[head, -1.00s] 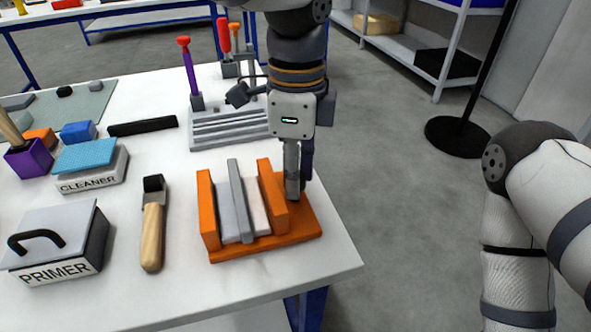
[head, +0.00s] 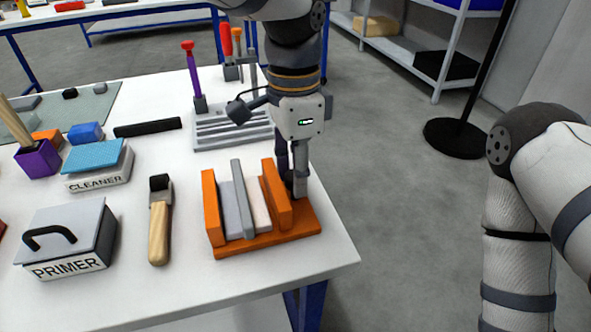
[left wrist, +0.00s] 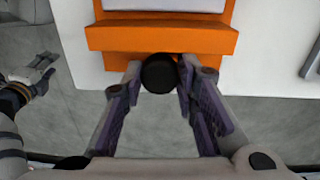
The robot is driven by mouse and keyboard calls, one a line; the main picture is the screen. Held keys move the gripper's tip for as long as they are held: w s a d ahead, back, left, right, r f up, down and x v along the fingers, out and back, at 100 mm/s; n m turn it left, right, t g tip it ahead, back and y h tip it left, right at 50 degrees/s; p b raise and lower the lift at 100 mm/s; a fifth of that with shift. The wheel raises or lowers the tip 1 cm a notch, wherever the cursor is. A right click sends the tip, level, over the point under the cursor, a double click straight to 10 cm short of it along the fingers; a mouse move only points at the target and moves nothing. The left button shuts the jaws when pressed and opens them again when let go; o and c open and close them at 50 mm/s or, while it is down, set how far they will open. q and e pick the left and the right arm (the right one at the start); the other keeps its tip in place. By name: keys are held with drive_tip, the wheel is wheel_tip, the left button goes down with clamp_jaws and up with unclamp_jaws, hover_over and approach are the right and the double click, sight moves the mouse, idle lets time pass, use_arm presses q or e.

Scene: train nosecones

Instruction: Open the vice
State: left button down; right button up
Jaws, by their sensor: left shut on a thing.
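The orange vice (head: 226,246) stands near the right front corner of the white table. Its two upright orange jaws have grey and pale slabs standing between them, with little free space visible. My left gripper (head: 292,188) points down at the vice's right side. In the left wrist view, my left gripper (left wrist: 160,72) is shut on a round black knob (left wrist: 160,75) beside the orange jaw, one finger on each side. The head view mostly hides this knob behind the fingers. My right gripper (left wrist: 36,76) shows small at the left edge of the wrist view; its finger state is unclear.
A wooden-handled brush (head: 160,225) lies left of the vice. The PRIMER box (head: 70,245) and CLEANER box (head: 98,178) are farther left. A grey rack (head: 225,133) with upright tools stands behind the vice. Open floor lies beyond the table's right edge.

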idle(0.4)
use_arm(q)
drive_tip(key=c, duration=1.5)
unclamp_jaws()
drive_tip(key=shift+c, duration=0.2)
